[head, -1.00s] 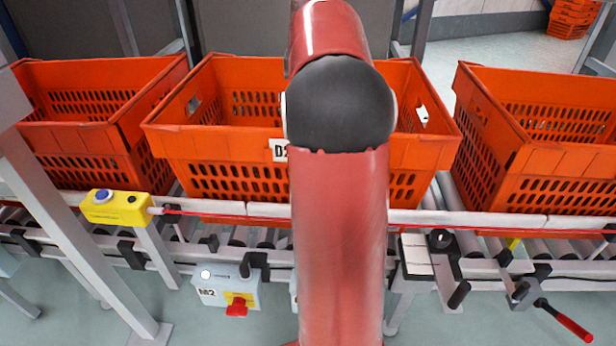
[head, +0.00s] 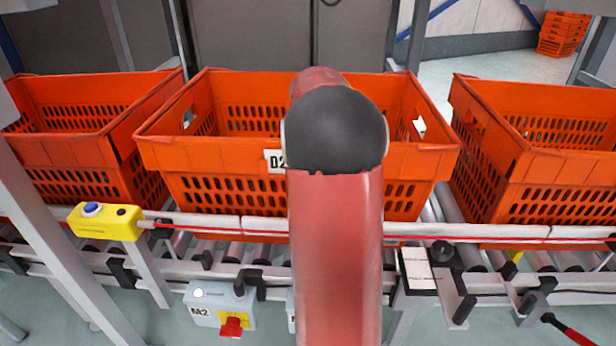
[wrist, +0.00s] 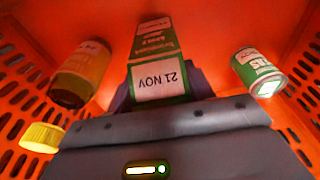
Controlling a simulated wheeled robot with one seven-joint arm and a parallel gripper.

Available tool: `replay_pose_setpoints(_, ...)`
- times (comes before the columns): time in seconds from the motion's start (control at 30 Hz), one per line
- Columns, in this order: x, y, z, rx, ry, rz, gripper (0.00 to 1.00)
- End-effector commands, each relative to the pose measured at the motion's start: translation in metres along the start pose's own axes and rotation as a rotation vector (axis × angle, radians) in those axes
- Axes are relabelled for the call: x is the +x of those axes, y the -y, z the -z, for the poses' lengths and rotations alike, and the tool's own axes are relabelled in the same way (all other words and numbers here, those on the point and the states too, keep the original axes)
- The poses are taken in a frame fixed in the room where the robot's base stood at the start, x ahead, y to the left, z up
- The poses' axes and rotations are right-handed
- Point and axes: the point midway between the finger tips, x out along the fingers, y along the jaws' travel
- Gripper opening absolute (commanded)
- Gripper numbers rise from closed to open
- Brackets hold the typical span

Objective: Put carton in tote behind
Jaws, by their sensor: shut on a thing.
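A green and white carton (wrist: 162,45) shows at the top middle of the wrist view, with a white label reading 21 NOV upside down. My gripper (wrist: 160,95) is shut on the carton, its dark body filling the lower part of that view. Orange perforated walls surround it there. In the head view my red arm reaches over the middle orange tote (head: 215,160), labelled D2. My arm hides the gripper, the carton and much of the tote's inside in that view.
A green and white can (wrist: 258,70), a brownish cylinder (wrist: 80,75) and a yellow lid (wrist: 42,137) lie around the gripper. Other orange totes stand left (head: 75,150) and right (head: 540,150) on the roller conveyor. A yellow button box (head: 105,222) is at its front rail.

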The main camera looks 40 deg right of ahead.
Motion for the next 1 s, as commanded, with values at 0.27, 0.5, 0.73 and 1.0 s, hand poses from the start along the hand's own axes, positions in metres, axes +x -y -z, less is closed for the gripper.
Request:
replay_pose_setpoints(0.27,0.007,0.0,-0.001,0.001,-0.004,0.0,0.0)
replay_pose_setpoints(0.5,0.011,0.0,-0.002,0.001,-0.001,0.0,0.63)
replay_pose_setpoints(0.73,0.011,0.0,-0.002,0.001,-0.001,0.0,0.74)
replay_pose_setpoints(1.0,-0.001,0.0,-0.001,0.001,-0.003,0.0,0.74)
